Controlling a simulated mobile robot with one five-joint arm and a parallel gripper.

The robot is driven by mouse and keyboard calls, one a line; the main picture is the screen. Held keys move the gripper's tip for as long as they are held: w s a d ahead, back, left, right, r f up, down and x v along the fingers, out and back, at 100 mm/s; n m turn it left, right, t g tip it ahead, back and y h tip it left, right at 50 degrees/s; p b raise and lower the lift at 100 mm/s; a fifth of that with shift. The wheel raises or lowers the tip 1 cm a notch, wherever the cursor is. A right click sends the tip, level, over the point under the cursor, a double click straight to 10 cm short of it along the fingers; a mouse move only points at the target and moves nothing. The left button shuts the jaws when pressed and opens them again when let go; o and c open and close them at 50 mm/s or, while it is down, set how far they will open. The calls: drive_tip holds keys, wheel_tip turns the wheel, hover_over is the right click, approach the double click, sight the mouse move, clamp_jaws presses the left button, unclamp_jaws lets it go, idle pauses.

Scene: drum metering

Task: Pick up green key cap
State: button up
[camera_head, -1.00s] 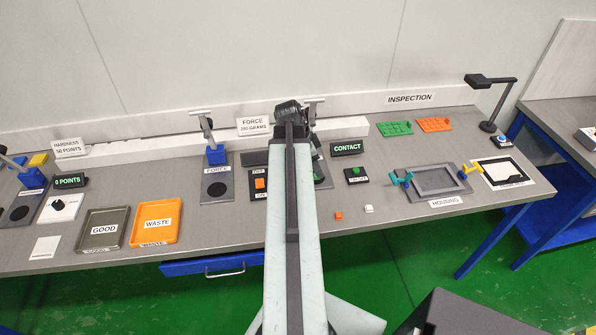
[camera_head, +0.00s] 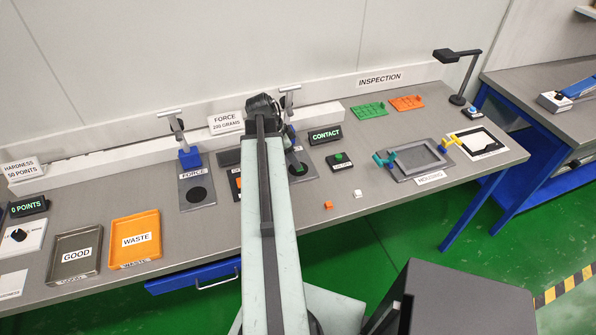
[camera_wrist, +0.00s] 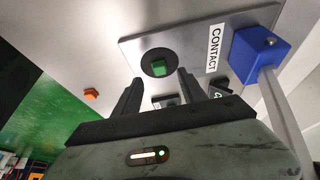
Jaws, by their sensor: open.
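The green key cap (camera_wrist: 159,67) sits on the round black spot of a grey plate labelled CONTACT in the wrist view. In the head view the green key cap (camera_head: 301,168) shows just right of my arm, on the same plate. My gripper (camera_wrist: 158,78) is open and empty, its two dark fingers pointing toward the cap, one to each side in the picture. I cannot tell the remaining gap to the cap. In the head view my arm hides the gripper's fingers.
A blue post block (camera_wrist: 260,52) stands on the plate's right side in the wrist view. A black box with a green button (camera_head: 340,160) is right of the plate. An orange cap (camera_head: 328,205) and a white cap (camera_head: 357,193) lie on bare table.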

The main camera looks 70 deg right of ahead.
drive_tip(key=b+x, duration=0.3)
drive_tip(key=x, duration=0.1)
drive_tip(key=shift+w+a+f, duration=0.1)
drive_tip(key=shift+f, duration=0.15)
drive_tip(key=shift+r, duration=0.2)
clamp_jaws()
wheel_tip(320, 180, up, 9)
drive_tip(key=p, duration=0.9)
drive_tip(key=shift+r+p, duration=0.15)
drive_tip(key=shift+p, duration=0.2)
